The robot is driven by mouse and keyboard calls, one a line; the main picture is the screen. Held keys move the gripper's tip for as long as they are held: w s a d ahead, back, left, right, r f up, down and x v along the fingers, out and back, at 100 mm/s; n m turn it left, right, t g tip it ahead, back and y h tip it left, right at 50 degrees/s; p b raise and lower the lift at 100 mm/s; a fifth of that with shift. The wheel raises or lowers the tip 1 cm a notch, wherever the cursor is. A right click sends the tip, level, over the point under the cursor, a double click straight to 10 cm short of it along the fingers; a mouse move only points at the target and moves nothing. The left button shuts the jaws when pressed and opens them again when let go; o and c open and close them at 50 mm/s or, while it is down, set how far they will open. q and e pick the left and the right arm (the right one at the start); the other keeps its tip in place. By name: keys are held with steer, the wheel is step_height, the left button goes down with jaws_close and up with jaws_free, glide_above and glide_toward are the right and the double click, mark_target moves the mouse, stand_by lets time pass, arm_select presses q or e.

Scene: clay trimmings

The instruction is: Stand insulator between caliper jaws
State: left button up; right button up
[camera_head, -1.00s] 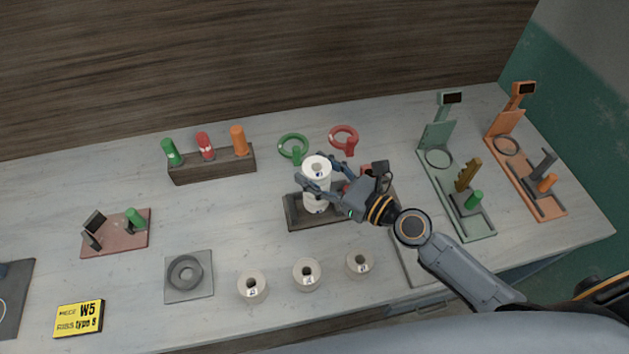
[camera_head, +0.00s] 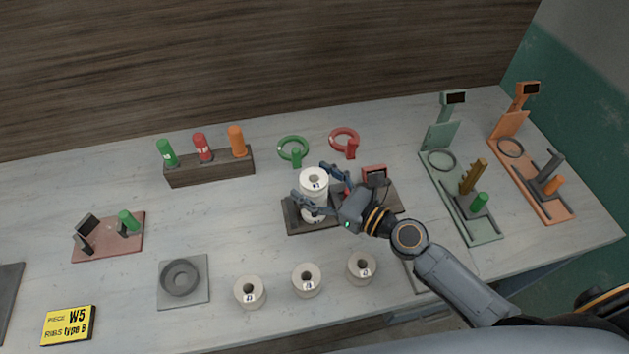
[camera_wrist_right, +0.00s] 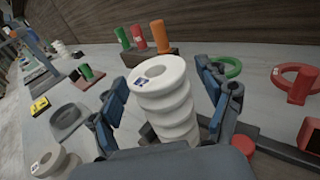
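The white ribbed insulator (camera_head: 313,182) stands upright, or nearly so, at the left part of the dark caliper base (camera_head: 294,222); it also shows in the right wrist view (camera_wrist_right: 167,100). My right gripper (camera_head: 307,184) has one finger on each side of it. In the right wrist view my right gripper (camera_wrist_right: 165,103) looks open, with a narrow gap between the left finger and the ribs. The insulator's foot and the caliper jaws are largely hidden by the gripper and insulator. A red part with a dark display (camera_head: 374,174) is at the caliper's right. My left gripper is not in view.
Several short white spools (camera_head: 306,280) stand along the front. A green ring gauge (camera_head: 293,150) and a red ring gauge (camera_head: 345,141) lie behind the caliper. A plug rack (camera_head: 210,168) is at back left. Green (camera_head: 462,200) and orange (camera_head: 535,180) gauge stands are right.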

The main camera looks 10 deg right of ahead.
steer(key=shift+r, duration=0.2)
steer(key=shift+s+d+f, duration=0.2)
steer(key=b+v, duration=0.6)
steer(key=v, duration=0.5)
steer(key=shift+s+r, duration=0.25)
